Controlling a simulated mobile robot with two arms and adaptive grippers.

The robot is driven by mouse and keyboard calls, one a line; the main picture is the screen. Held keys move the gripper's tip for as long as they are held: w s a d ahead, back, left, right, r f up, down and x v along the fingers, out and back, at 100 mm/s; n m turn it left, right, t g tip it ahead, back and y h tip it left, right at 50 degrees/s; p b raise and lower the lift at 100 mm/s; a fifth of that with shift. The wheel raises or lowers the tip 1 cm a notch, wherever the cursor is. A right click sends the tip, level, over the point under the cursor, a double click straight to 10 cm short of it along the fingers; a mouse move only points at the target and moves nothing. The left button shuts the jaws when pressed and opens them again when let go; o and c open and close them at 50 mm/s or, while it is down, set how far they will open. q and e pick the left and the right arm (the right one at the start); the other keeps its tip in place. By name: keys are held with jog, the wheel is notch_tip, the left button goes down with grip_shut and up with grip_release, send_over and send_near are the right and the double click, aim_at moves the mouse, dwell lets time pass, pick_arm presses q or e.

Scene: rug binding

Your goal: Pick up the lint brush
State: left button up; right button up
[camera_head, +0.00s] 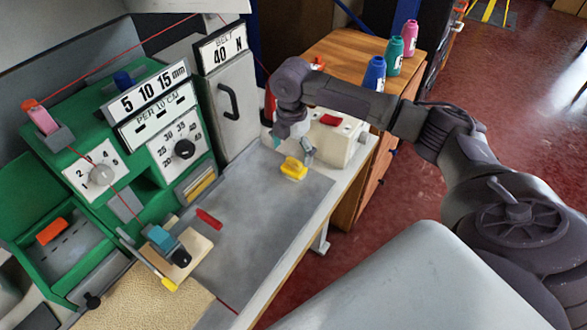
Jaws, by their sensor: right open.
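A small yellow block-like object (293,168), which looks like the lint brush, lies on the grey work surface (253,215) near its far end. Its fine details are too small to tell. My right gripper (291,147) points down just above and behind it, with its fingers apart and nothing seen between them. Whether a fingertip touches the yellow object cannot be told. My left gripper is not in view.
A green machine (130,205) with dials stands along the left. A white box with a red top (331,120) stands close right of my right gripper. A red strip (209,218) lies mid-surface. Thread cones (394,55) stand on a wooden cabinet behind.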

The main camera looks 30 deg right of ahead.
aim_at(294, 160)
jog(key=shift+s+d+f, duration=0.2)
jog(key=shift+f, duration=0.6)
notch_tip(294, 160, down, 3)
jog(key=shift+d+r, duration=0.1)
jog(key=shift+r, duration=0.1)
jog(key=shift+f, duration=0.45)
jog(key=c, duration=0.7)
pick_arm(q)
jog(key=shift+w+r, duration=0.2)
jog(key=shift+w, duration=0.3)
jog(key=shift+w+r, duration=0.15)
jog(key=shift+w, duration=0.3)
pick_arm(e)
jog(key=c, duration=0.6)
